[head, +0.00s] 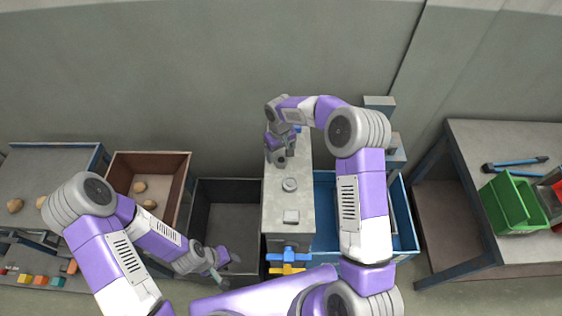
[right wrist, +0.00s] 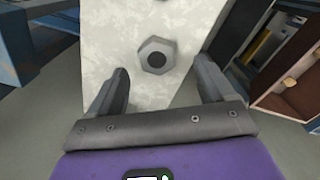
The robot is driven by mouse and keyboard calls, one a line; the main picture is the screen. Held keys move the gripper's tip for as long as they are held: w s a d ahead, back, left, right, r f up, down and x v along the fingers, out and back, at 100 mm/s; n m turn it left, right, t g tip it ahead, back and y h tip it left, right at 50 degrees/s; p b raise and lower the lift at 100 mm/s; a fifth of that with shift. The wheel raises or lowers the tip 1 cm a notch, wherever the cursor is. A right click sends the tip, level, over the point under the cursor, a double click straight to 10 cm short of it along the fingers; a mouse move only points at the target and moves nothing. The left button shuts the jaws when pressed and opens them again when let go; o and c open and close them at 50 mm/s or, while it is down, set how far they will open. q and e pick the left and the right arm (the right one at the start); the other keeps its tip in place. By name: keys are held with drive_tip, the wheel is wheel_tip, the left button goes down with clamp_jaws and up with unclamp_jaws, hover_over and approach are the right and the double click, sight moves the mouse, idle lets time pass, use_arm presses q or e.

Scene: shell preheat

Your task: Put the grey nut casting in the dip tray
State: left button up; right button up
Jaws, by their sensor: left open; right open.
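The grey nut casting (head: 289,184) lies on top of a narrow grey slab (head: 273,215) in the middle of the head view. In the right wrist view the nut (right wrist: 156,55) is a hexagon with a dark round hole, lying flat beyond the fingertips. My right gripper (head: 279,158) is open and empty over the slab, on the far side of the nut and apart from it. My left gripper (head: 222,268) is open and empty by the front of the dark bin (head: 235,184). I cannot tell for sure which container is the dip tray; a blue-walled tray (head: 409,218) stands right of the slab.
A square grey piece (head: 291,216) is on the slab nearer me, and a blue and yellow fitting (head: 288,259) is at its front end. A brown bin (head: 150,157) with round tan pieces stands left. A green crate (head: 512,205) is on the right table (head: 475,150).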

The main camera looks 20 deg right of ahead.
sight(281, 159)
drive_tip(key=f, duration=0.4)
drive_tip(key=shift+w+d+f, duration=0.15)
drive_tip(key=shift+w+f, duration=0.15)
drive_tip(key=shift+f, duration=0.1)
